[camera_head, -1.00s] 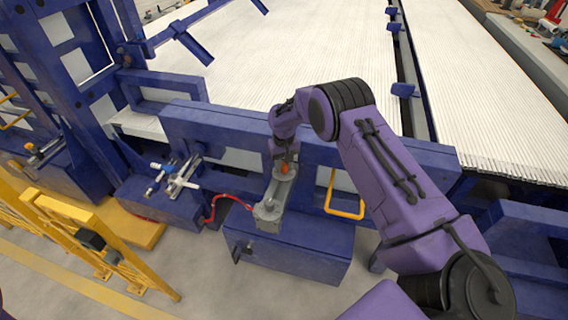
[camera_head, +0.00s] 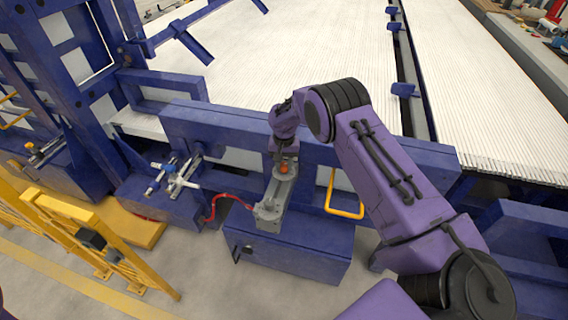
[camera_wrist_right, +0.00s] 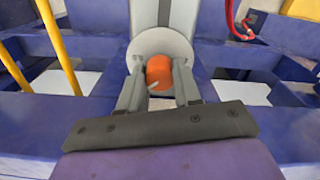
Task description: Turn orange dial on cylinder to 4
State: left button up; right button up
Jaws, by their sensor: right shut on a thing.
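The orange dial (camera_wrist_right: 159,72) sits on the round end of the grey cylinder (camera_wrist_right: 163,40). In the head view the orange dial (camera_head: 283,169) shows just below my right gripper (camera_head: 285,160), on top of the grey cylinder (camera_head: 275,195). My right gripper (camera_wrist_right: 159,80) is shut on the orange dial, one finger on each side. A small light pointer shows on the dial's lower edge in the wrist view. The scale marks and numbers cannot be read. My left gripper is not in view.
A blue frame beam (camera_head: 230,130) runs behind the cylinder, with a yellow handle (camera_head: 345,200) to its right. A red hose (camera_head: 222,198) lies to the left. A blue box (camera_head: 300,250) stands below. White pipes (camera_head: 300,50) fill the back.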

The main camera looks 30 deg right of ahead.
aim_at(284, 164)
jog(key=shift+w+d+r, duration=0.1)
jog(key=shift+w+r, duration=0.05)
jog(key=shift+r, duration=0.05)
jog(key=o, duration=1.1)
jog(key=shift+c, duration=0.2)
jog(key=shift+f, duration=0.1)
notch_tip(284, 164, up, 10)
jog(key=b, duration=0.2)
jog(key=shift+r, duration=0.25)
